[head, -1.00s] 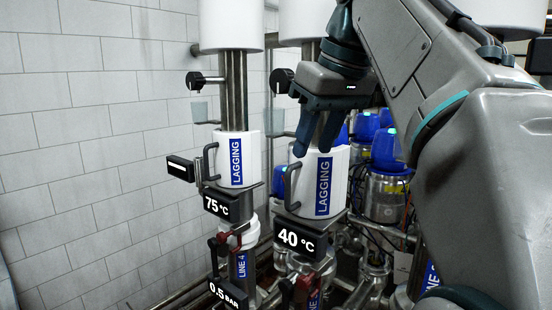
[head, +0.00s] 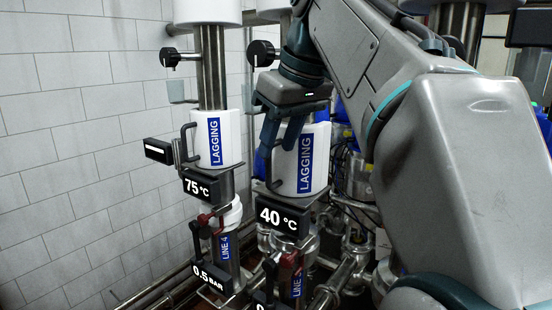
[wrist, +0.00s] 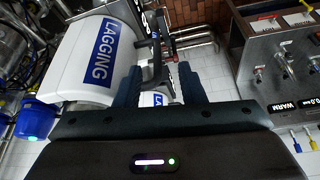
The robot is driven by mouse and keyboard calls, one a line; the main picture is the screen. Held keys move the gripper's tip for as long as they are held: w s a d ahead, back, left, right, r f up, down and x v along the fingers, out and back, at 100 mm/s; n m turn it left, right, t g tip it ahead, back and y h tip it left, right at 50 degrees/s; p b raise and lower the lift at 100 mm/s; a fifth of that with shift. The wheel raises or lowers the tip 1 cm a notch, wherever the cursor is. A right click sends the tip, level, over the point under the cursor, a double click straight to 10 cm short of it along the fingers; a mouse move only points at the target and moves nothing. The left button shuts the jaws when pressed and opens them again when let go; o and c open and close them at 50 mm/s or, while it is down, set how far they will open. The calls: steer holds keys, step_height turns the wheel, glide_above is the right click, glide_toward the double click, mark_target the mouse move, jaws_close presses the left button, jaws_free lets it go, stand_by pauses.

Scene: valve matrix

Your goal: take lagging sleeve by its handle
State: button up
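Two white lagging sleeves with blue LAGGING labels sit on vertical pipes. The right sleeve (head: 318,185), above the 40 °C display, has a dark side handle (head: 272,172). The left sleeve (head: 232,150), above the 75 °C display, has a similar handle (head: 187,142). My gripper (head: 278,148) is open, its fingers pointing down beside the right sleeve's upper left, close to its handle. In the wrist view the nearer sleeve (wrist: 95,55) is left of the spread fingers, and its dark handle (wrist: 154,50) shows ahead of the gap. I cannot tell whether the fingers touch it.
Black knobs (head: 262,53) stick out of the pipes above the sleeves. The 40 °C display (head: 283,216) and the 75 °C display (head: 206,188) jut out below. A white tiled wall (head: 75,130) is at left. A control panel (wrist: 285,60) shows at right in the wrist view.

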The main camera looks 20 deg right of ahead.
mark_target(288, 159)
steer(key=shift+w+x, duration=0.15)
steer(key=shift+x, duration=1)
steer(key=shift+w+x, duration=0.2)
steer(key=shift+x, duration=0.95)
steer(key=shift+d+r, duration=0.1)
jaws_close()
steer(key=shift+r, duration=0.1)
